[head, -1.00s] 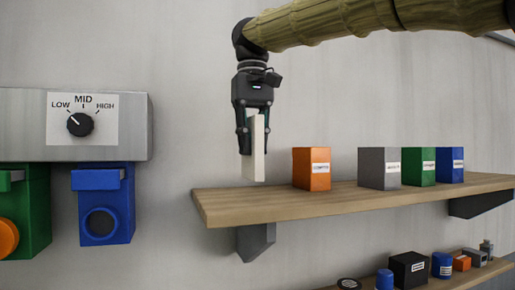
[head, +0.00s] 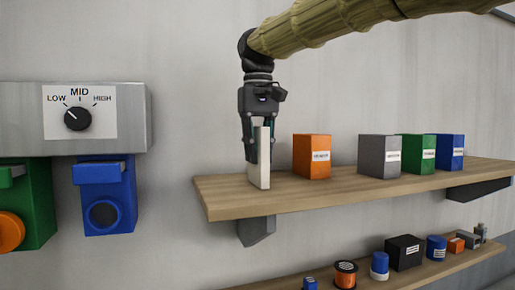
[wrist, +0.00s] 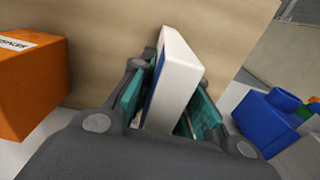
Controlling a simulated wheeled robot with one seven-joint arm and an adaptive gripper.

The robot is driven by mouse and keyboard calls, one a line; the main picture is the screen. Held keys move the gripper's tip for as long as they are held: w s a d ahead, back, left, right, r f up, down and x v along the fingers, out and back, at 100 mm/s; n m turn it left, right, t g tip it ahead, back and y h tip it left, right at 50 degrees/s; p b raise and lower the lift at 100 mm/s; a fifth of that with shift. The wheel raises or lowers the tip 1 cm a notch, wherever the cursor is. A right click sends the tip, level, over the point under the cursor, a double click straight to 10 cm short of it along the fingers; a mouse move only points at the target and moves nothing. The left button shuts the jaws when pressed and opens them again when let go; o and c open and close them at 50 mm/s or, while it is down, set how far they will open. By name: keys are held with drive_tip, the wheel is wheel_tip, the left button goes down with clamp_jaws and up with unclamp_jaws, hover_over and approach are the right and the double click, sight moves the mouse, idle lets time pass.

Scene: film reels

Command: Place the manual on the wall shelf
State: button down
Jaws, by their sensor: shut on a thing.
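The manual (head: 264,170) is a thin, upright, whitish block at the left part of the wall shelf (head: 225,199). My gripper (head: 260,143) is above it, pointing down, with its fingers shut on its upper part. The manual's lower end is at the shelf's surface; I cannot tell whether it touches. In the wrist view the manual (wrist: 178,75) sits between the teal finger pads, showing a pale edge and a blue side, with the wooden shelf (wrist: 120,25) beyond it.
An orange box (head: 312,157) stands just right of the manual. Grey (head: 379,157), green (head: 416,154) and blue (head: 450,152) boxes stand farther right. A lower shelf (head: 408,275) holds several small items. A dial panel (head: 130,115) is on the wall at left.

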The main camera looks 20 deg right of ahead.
drive_tip(key=c, duration=1.4)
unclamp_jaws()
drive_tip(key=shift+f, duration=0.15)
drive_tip(key=shift+o, duration=0.2)
wheel_tip(320, 180, up, 12)
drive_tip(key=b, duration=0.2)
drive_tip(key=shift+r+b, duration=0.2)
drive_tip(key=shift+b, duration=0.1)
drive_tip(key=shift+a, duration=0.1)
